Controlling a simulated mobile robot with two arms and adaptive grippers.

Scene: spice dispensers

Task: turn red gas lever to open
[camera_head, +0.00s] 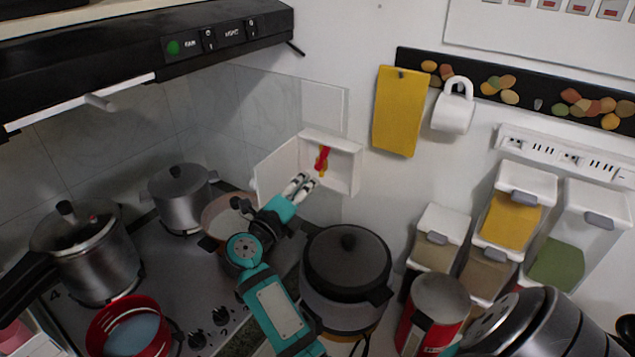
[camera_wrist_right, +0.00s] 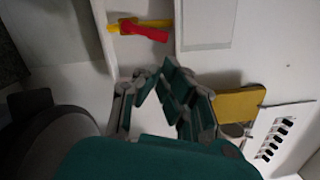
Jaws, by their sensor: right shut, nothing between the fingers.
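The red gas lever (camera_head: 322,158) sits inside a small white wall box (camera_head: 342,181) whose door (camera_head: 275,172) stands open to the left. The lever is mounted on a yellow pipe. In the right wrist view the red lever (camera_wrist_right: 143,31) lies roughly along the yellow pipe (camera_wrist_right: 158,22), slightly tilted. My right gripper (camera_head: 305,181) is in front of the box, just below the lever and apart from it. In the wrist view its fingers (camera_wrist_right: 158,72) come together at the tips with nothing between them. My left gripper is not in view.
A black-lidded cooker (camera_head: 346,262) stands below the box, close to my right arm. Pots (camera_head: 180,197) stand on the stove to the left. Spice dispensers (camera_head: 508,213) and a red can (camera_head: 432,310) are at the right.

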